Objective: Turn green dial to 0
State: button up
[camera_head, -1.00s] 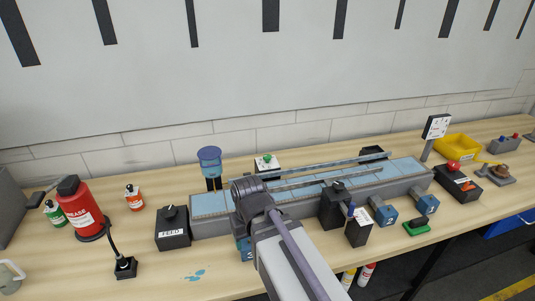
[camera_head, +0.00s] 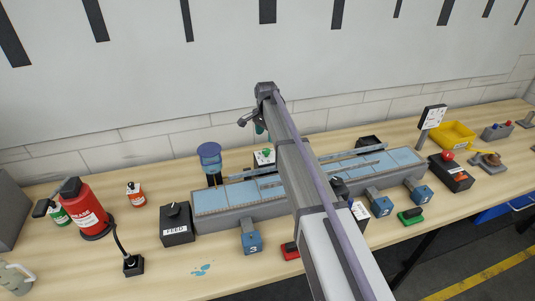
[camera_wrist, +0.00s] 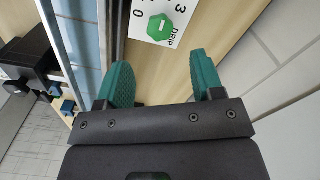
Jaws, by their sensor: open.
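The green dial (camera_wrist: 160,27) sits on a white panel (camera_wrist: 146,31) in the wrist view, with "0", "3" and "DRIP" printed around it. It is hexagonal with a pale mark; which number the mark points at is unclear. In the head view the dial (camera_head: 266,152) shows behind the conveyor, partly hidden by my arm. My gripper (camera_wrist: 160,62) is open and empty, its two teal fingers spread. In the wrist view the dial lies beyond the fingertips, between their lines and apart from them. In the head view my gripper (camera_head: 258,128) is above the dial's panel.
The conveyor (camera_head: 215,200) runs across the bench in front of the dial. A blue-topped post (camera_head: 209,155) stands left of the dial and a black FEED box (camera_head: 177,225) stands at front left. The wall (camera_head: 190,135) is close behind. Bare bench (camera_head: 135,170) lies to the left.

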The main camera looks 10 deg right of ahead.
aim_at(266, 150)
notch_tip(266, 150, down, 8)
jog(key=b, duration=0.6)
jog(key=shift+r, duration=0.2)
jog(key=shift+c, duration=0.4)
jog(key=c, duration=0.8)
jog(key=shift+c, duration=0.2)
